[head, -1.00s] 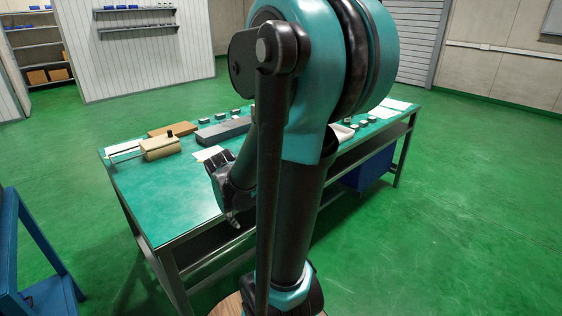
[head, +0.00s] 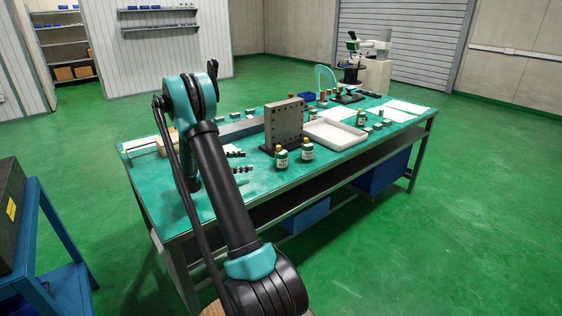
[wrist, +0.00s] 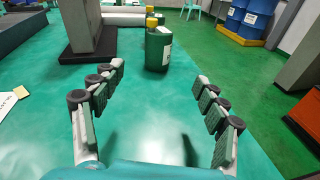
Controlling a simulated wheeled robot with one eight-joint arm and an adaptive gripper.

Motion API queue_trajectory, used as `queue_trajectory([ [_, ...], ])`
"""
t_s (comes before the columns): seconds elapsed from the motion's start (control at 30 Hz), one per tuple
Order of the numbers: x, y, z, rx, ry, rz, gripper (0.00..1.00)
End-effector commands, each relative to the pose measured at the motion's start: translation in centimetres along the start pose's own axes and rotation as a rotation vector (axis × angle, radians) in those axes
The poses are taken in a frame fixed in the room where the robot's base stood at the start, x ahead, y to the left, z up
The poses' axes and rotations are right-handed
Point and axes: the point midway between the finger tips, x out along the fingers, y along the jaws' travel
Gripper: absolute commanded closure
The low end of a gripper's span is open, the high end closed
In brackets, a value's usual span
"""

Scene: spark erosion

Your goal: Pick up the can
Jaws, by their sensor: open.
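Two dark green cans with yellow caps and pale labels stand upright on the teal table (head: 215,205). In the head view, the nearer can (head: 281,160) is left of the other can (head: 307,152). My gripper (head: 238,161) is open and empty, low over the table, left of the cans. In the wrist view its fingers (wrist: 160,74) are spread wide, with the can beyond the tips and not touched.
A grey upright plate with holes (head: 284,125) stands on a dark base beside the cans; it is at upper left in the wrist view (wrist: 92,28). A white tray (head: 335,135) lies right of the cans. Bare table lies between my fingers and the can.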

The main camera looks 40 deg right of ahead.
Motion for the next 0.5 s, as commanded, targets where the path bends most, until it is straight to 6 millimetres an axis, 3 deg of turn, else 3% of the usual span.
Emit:
queue_trajectory([
  [0.3,0.4,1.5,-1.2,-0.123,-0.152,-0.044,0.27],
  [0.5,3.3,1.4,-0.7,-0.128,-0.157,-0.049,0.27],
])
